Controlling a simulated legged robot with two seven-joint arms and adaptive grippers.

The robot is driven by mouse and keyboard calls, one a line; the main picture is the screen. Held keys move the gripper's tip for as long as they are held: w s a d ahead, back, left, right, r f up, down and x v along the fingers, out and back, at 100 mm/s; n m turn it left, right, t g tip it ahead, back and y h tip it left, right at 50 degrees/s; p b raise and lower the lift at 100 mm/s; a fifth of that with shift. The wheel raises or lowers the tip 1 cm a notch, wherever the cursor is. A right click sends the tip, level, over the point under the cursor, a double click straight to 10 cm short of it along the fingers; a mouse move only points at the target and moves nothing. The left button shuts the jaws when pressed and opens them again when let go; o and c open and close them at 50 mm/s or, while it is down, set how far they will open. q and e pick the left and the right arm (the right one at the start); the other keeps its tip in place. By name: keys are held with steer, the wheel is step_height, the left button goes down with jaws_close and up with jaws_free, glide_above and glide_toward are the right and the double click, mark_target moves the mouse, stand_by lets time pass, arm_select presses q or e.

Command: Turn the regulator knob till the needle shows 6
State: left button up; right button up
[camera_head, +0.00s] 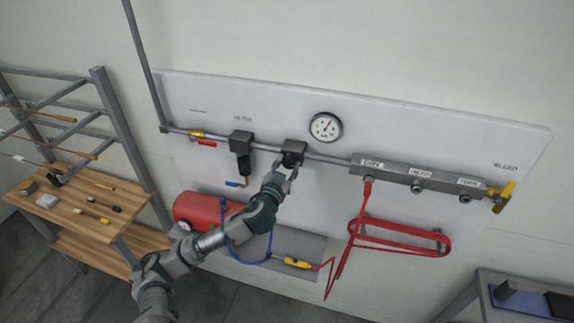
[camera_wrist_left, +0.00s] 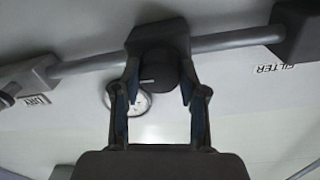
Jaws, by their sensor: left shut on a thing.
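The regulator is a dark block on the grey pipe of the wall panel, in the middle of the head view. Its round dark knob (camera_wrist_left: 158,72) shows in the left wrist view between my fingers. My left gripper (camera_head: 287,170) reaches up to it from below, and it also shows in the left wrist view (camera_wrist_left: 160,88), shut on the knob with one finger on each side. The round white gauge (camera_head: 326,127) sits just above and right of the regulator. Its needle points up and to the right; the numbers are too small to read. My right gripper is not in view.
A dark filter (camera_head: 242,150) hangs left of the regulator. A grey manifold (camera_head: 415,178) with labelled ports and a yellow valve (camera_head: 503,195) is on the right. A red hose (camera_head: 400,238) and a red tank (camera_head: 208,212) sit lower. A wooden shelf (camera_head: 75,210) stands left.

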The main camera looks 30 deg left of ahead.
arm_select(q)
steer(key=shift+a+r, duration=0.1)
steer(key=shift+r, duration=0.2)
steer(key=o, duration=1)
steer(key=shift+o, duration=0.7)
steer(key=shift+w+f, duration=0.1)
steer(key=shift+f, duration=0.15)
steer(key=s+d, duration=0.1)
steer(key=s, duration=0.6)
steer(key=shift+d, duration=0.15)
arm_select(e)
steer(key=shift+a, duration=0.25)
arm_select(q)
steer(key=shift+s, duration=0.1)
steer(key=shift+f, duration=0.1)
